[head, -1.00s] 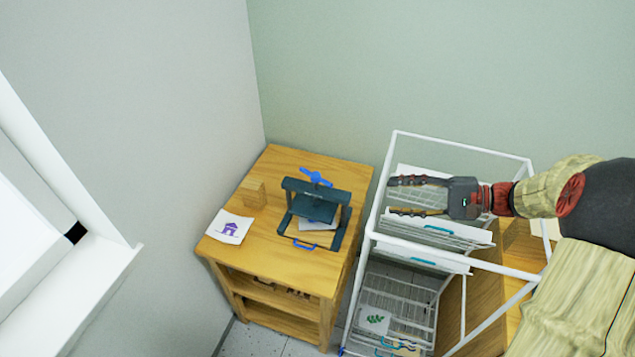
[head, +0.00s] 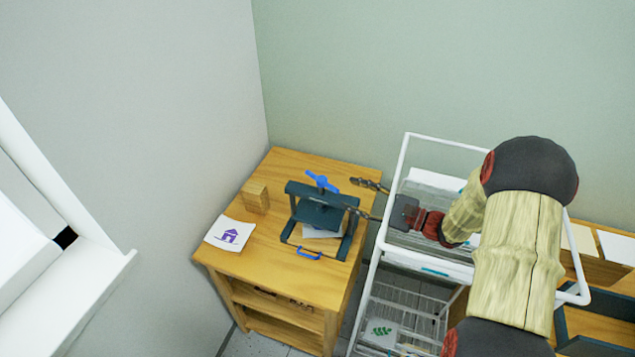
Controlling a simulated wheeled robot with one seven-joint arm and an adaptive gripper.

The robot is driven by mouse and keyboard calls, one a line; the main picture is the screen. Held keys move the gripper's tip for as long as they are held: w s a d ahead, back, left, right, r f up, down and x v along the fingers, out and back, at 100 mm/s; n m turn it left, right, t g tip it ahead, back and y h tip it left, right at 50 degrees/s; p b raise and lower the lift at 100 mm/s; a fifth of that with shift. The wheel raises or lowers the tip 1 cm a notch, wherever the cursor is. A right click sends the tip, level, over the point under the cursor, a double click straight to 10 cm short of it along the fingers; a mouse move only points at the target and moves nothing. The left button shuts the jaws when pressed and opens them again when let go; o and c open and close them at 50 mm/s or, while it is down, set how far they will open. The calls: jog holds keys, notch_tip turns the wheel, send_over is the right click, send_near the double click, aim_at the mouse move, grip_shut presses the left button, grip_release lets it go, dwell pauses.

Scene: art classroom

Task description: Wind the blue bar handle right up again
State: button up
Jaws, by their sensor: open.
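The blue bar handle (head: 321,181) sits on top of the dark press (head: 305,191) on the wooden cabinet. The bar lies slantwise across the top of the press frame. A white sheet (head: 322,231) lies in the press under its crossbeam, and a blue pull (head: 308,253) shows at the press's front. My gripper (head: 362,198) is open and empty, just right of the press, with its fingers pointing left toward the bar. One finger is beyond the press's right side and the other overlaps its right edge in the picture; I cannot tell whether it touches.
A white wire drying rack (head: 405,160) stands close on the right, under my arm. Walls close off the left and back.

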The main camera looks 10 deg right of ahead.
aim_at(332, 186)
jog(key=shift+w+a+f, duration=0.25)
jog(key=shift+w+f, duration=0.05)
jog(key=shift+w, duration=0.3)
jog(key=b+x, duration=0.1)
jog(key=x, duration=0.6)
jog(key=shift+w+a+r, duration=0.1)
jog(key=shift+w+a, duration=0.1)
jog(key=shift+w, duration=0.05)
jog(key=shift+c, duration=1.1)
grip_shut()
